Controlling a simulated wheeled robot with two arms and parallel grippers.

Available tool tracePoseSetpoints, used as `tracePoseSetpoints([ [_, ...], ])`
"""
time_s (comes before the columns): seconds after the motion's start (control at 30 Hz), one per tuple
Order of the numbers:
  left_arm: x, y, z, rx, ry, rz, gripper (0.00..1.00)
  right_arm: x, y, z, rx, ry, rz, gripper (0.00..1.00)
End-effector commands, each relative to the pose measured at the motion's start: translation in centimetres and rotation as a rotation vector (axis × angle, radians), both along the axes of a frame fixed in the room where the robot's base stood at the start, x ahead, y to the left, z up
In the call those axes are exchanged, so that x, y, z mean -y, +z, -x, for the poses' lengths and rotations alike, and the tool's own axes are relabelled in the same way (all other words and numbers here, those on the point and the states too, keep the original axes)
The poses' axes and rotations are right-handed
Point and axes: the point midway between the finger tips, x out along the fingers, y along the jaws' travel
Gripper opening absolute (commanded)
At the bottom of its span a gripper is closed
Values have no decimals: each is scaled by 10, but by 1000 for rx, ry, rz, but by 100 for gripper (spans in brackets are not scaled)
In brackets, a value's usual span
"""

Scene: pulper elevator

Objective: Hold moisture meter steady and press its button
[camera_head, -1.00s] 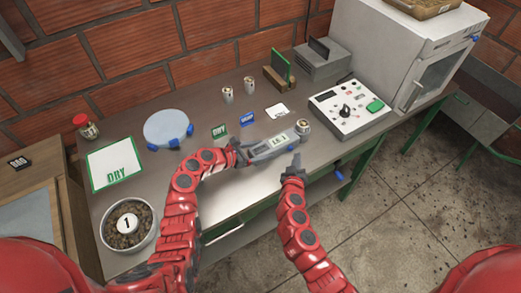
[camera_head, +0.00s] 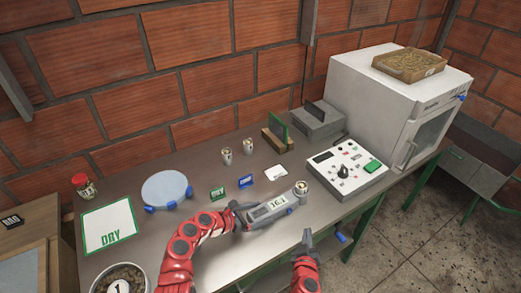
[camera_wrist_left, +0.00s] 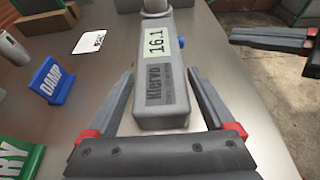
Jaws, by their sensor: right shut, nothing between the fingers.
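The grey moisture meter (camera_head: 262,215) lies over the bench with a cup-shaped metal end (camera_head: 301,187) at its right. Its display (camera_wrist_left: 156,41) reads 16.1 in the left wrist view, and a blue button (camera_wrist_left: 181,42) sticks out of its right side.
A control box (camera_head: 345,170) sits to the right, before a white oven (camera_head: 390,95). A DRY mat (camera_head: 108,226) and bowl (camera_head: 120,279) are at left.

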Motion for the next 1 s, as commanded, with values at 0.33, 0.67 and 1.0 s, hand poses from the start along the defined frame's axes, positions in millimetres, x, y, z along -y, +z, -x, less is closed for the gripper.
tracePoseSetpoints([
  [0.33, -2, 1, 1, 0, 1, 0, 100, 0, 0, 0, 0, 0, 0, 0],
  [0.67, -47, 22, 27, 4, 8, -1, 100, 0, 0, 0, 0, 0, 0, 0],
  [1.0, -90, 44, 56, 0, 3, 1, 100, 0, 0, 0, 0, 0, 0, 0],
])
